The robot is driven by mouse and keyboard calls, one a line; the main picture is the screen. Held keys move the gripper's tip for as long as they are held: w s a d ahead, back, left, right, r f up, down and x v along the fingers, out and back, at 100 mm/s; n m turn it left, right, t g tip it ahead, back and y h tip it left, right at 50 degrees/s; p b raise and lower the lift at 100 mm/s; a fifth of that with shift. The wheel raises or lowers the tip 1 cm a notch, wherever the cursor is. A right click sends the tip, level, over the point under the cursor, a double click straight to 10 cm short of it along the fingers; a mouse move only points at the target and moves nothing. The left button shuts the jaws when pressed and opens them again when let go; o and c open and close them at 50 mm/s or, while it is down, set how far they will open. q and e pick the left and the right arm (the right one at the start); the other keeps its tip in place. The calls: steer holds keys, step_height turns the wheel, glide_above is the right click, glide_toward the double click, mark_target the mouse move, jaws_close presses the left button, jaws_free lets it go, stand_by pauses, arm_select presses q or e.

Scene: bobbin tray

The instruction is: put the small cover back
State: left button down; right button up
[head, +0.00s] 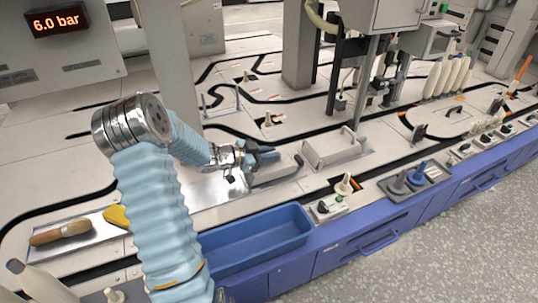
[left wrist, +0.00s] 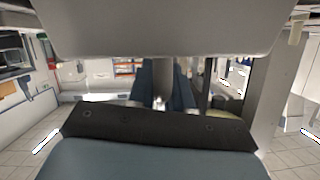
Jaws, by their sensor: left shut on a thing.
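The small cover (head: 280,172) is a light grey block near the middle of the machine deck in the head view. My left gripper (head: 265,157) reaches it from the left and is shut on its handle. In the left wrist view the pale grey cover (left wrist: 155,28) fills the top, with a narrow post between my dark blue fingers (left wrist: 162,82). The cover lies over or just beside a shiny metal plate (head: 212,188). I cannot tell whether its underside touches the deck. My right gripper is not in view.
A blue bin (head: 258,240) is at the front edge. A brush (head: 60,233) and a yellow piece (head: 116,217) lie at left. A grey pillar (head: 299,45) rises behind.

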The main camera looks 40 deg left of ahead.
arm_select(q)
steer(key=shift+f, duration=0.55)
stand_by(0.4)
steer(key=c, duration=1)
jaws_free()
steer(key=shift+o, duration=0.2)
